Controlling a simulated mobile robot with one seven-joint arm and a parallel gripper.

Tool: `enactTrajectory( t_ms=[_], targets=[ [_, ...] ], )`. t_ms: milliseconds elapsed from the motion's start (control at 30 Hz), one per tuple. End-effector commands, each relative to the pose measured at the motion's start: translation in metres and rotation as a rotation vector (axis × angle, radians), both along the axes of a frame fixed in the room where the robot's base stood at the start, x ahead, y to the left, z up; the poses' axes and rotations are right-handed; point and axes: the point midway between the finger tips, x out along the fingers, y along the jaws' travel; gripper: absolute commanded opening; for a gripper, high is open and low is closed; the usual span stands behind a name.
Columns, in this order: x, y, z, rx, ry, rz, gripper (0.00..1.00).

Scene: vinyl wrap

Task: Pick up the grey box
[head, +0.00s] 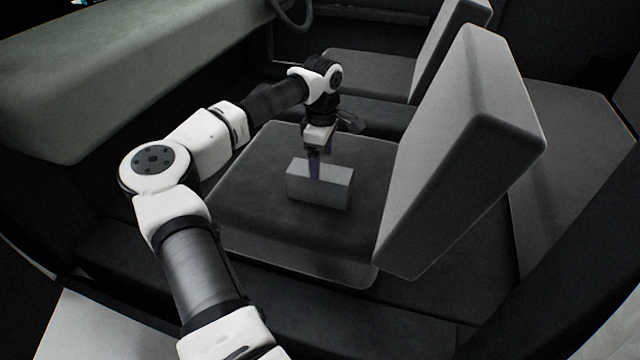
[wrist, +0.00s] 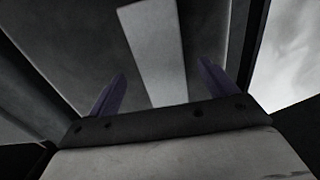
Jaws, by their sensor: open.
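The grey box (head: 320,188) is a light grey block lying on the dark seat cushion (head: 255,205) in the head view. My gripper (head: 314,170) is above the box, pointing down, with its purple fingers at the box's top. In the wrist view the box (wrist: 158,50) shows as a pale strip between my two purple fingers (wrist: 163,90), which are apart with a gap on each side. The head view does not clearly show whether a finger touches the box. The far side of the box is hidden.
The seat's tall backrest (head: 455,150) stands right of the box. A second seat (head: 370,75) lies behind it. A long grey-green dashboard (head: 120,70) runs along the upper left, with a steering wheel (head: 292,12) at the top. The cushion around the box is clear.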

Motion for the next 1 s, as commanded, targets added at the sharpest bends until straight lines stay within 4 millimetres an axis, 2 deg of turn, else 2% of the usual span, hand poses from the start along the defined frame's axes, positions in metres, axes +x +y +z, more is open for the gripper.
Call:
enactTrajectory(
  t_ms=[367,600,1000],
  targets=[
    [0.0,0.004,-0.048,-0.003,0.002,0.0,0.85],
    [0.0,0.004,-0.051,-0.001,0.0,0.0,0.85],
    [0.0,0.004,-0.05,-0.001,0.0,0.0,0.34]
  ],
)
